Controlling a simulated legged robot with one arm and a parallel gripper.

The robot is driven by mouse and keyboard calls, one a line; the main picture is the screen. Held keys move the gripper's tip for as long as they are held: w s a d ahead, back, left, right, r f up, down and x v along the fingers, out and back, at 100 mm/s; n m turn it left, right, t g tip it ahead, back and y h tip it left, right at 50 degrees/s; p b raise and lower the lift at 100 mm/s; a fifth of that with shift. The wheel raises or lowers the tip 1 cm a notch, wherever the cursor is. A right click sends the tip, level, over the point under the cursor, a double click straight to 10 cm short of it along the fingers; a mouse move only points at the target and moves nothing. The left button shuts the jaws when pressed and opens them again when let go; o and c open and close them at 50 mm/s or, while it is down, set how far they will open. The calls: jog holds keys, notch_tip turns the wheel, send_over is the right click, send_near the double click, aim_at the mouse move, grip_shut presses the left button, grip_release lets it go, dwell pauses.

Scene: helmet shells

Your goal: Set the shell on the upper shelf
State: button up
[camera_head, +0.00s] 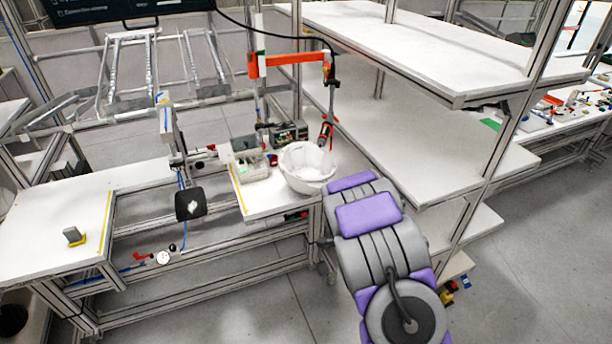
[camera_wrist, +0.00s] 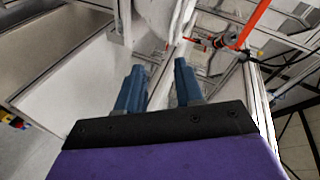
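The white shell (camera_head: 306,175) is a bowl-like helmet shell with its hollow side up, at the right end of the small workbench (camera_head: 262,205). In the wrist view the shell (camera_wrist: 158,14) shows in part at the top edge, beyond my fingertips. My gripper (camera_wrist: 160,75) has two blue fingers standing apart with nothing between them. In the head view my arm reaches towards the shell from the lower right, and its links hide the gripper. The upper shelf (camera_head: 430,42) is a white board at the upper right; the part in view is clear.
A lower white shelf (camera_head: 415,135) lies under the upper one, with metal posts between. An orange tool arm (camera_head: 290,60) with a hanging driver (camera_head: 325,134) stands by the shell. A small tray (camera_head: 250,168) lies left of the shell. Another workbench (camera_head: 50,225) is at far left.

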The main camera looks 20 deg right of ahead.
jog(key=f+m+t, duration=0.1)
jog(key=m+t+y+b, duration=0.1)
jog(key=m+t+y, duration=0.1)
jog(key=t, duration=0.1)
send_near(318, 183)
jog(key=d, duration=0.1)
jog(key=shift+w+a+b, duration=0.15)
jog(key=shift+w+b, duration=0.45)
jog(key=shift+w, duration=1)
jog(key=shift+w+a+b, duration=0.2)
jog(key=shift+w+b, duration=0.4)
jog(key=shift+w, duration=1)
jog(key=shift+a+r, duration=0.1)
jog(key=shift+a, duration=0.3)
jog(key=shift+c, duration=0.3)
jog(key=c, duration=0.3)
jog(key=shift+d, duration=0.3)
grip_shut()
